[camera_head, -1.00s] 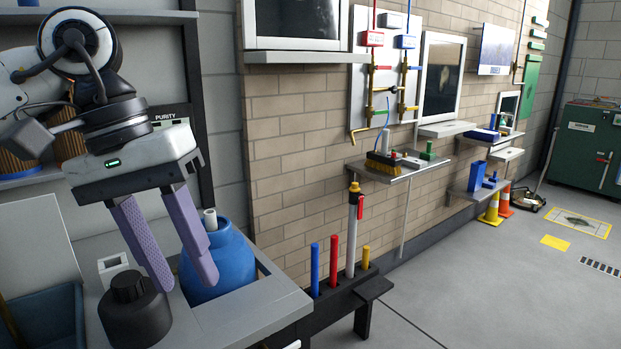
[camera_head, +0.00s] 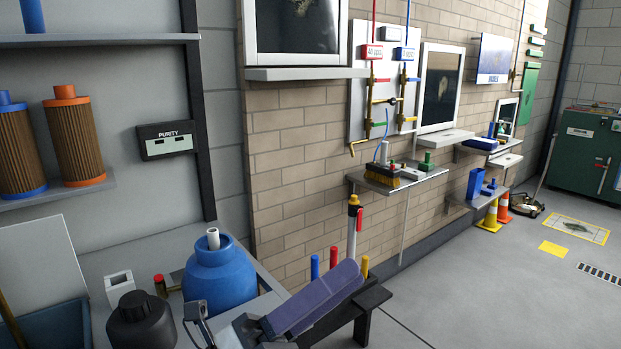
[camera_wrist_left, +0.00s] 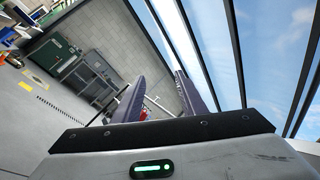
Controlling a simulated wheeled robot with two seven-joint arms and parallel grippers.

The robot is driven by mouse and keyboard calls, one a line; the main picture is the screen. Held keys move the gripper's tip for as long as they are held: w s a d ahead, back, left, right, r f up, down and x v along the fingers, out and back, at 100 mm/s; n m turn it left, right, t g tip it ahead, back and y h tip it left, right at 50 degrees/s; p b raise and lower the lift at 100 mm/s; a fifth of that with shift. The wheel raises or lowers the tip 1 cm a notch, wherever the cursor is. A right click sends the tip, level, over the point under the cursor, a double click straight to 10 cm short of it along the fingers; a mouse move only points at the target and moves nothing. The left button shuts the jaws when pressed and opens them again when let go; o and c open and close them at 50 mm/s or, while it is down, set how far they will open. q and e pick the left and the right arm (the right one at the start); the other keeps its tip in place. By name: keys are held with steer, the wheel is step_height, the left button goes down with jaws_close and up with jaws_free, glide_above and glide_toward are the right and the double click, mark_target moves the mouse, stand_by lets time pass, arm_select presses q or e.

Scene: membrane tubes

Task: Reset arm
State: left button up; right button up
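My left gripper (camera_head: 345,282) is low in the head view, in front of the tube rack, with its purple fingers pointing up and to the right. In the left wrist view its two fingers (camera_wrist_left: 160,82) stand apart with nothing between them, so it is open and empty. My right gripper is in neither view. Two brown pleated membrane tubes stand on the left shelf, one with blue ends (camera_head: 18,150) and one with orange ends (camera_head: 78,138).
A blue jug (camera_head: 220,283) and a black jar (camera_head: 140,325) stand on the counter left of the gripper. A red tube (camera_head: 333,258) and a yellow tube (camera_head: 364,266) stand in the rack behind it. The floor at right (camera_head: 480,290) is mostly clear.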

arm_select(q)
steer(key=w+a+f+n+t+y+p, duration=0.1)
steer(key=a+f+n+t+y, duration=0.5)
steer(key=f+n, duration=0.55)
steer(key=w+a+f+n+t+y+p, duration=0.15)
steer(key=a+f+n+y, duration=0.35)
steer(key=f+n+y, duration=0.65)
steer(key=s+a+f+n+g+y, duration=0.1)
steer(key=s+a+f+n+g, duration=0.2)
steer(key=s+f+n, duration=0.3)
steer(key=s+a+f+n+g+y, duration=0.1)
steer(key=s+a+f+n+g, duration=0.3)
steer(key=s+f, duration=0.9)
steer(key=a+n, duration=0.1)
steer(key=n, duration=0.1)
steer(key=shift+n, duration=0.3)
